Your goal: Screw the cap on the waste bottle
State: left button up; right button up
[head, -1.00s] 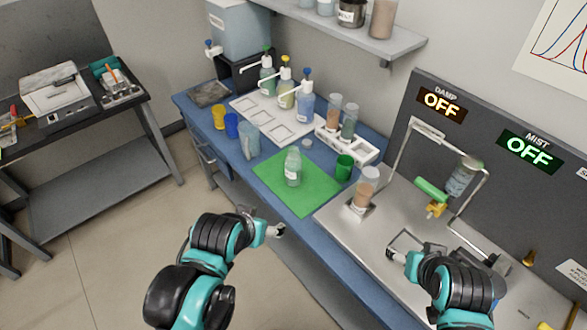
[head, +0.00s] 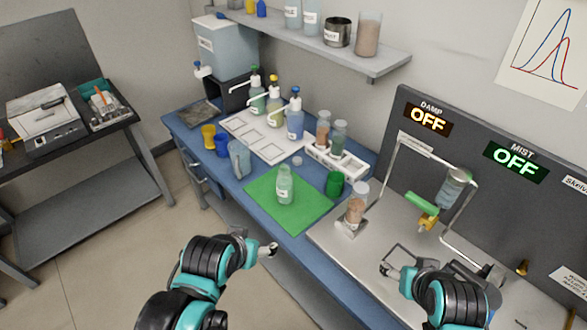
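A clear bottle with a white label (head: 284,187) stands upright on the green mat (head: 262,203) on the blue bench. I take it for the waste bottle, but its label is too small to read. Its top appears to have no cap. A small pale disc, perhaps the cap (head: 297,161), lies on the bench just behind the mat. My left gripper (head: 271,250) is in front of the bench's near edge, apart from the bottle. My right gripper (head: 385,268) is over the steel worktop at the right. Both look empty, and their finger openings are too small to judge.
Several pump bottles (head: 274,108) stand on a white tray behind the mat. A green cup (head: 334,184), a tube rack (head: 340,166) and a brown-filled jar (head: 356,205) stand to the right. A clear beaker (head: 239,158) is at the left. A metal frame (head: 463,187) rises over the worktop.

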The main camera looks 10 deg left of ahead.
aim_at(284, 179)
jog(key=i+j+z, duration=0.3)
jog(key=j, duration=0.2)
jog(key=j+z, duration=0.25)
jog(key=j, duration=0.25)
jog(key=i+j+z, duration=0.15)
jog(key=j+z, duration=0.15)
jog(key=j, duration=0.25)
jog(key=j+z, duration=0.25)
jog(key=j, duration=0.3)
jog(key=i, duration=0.05)
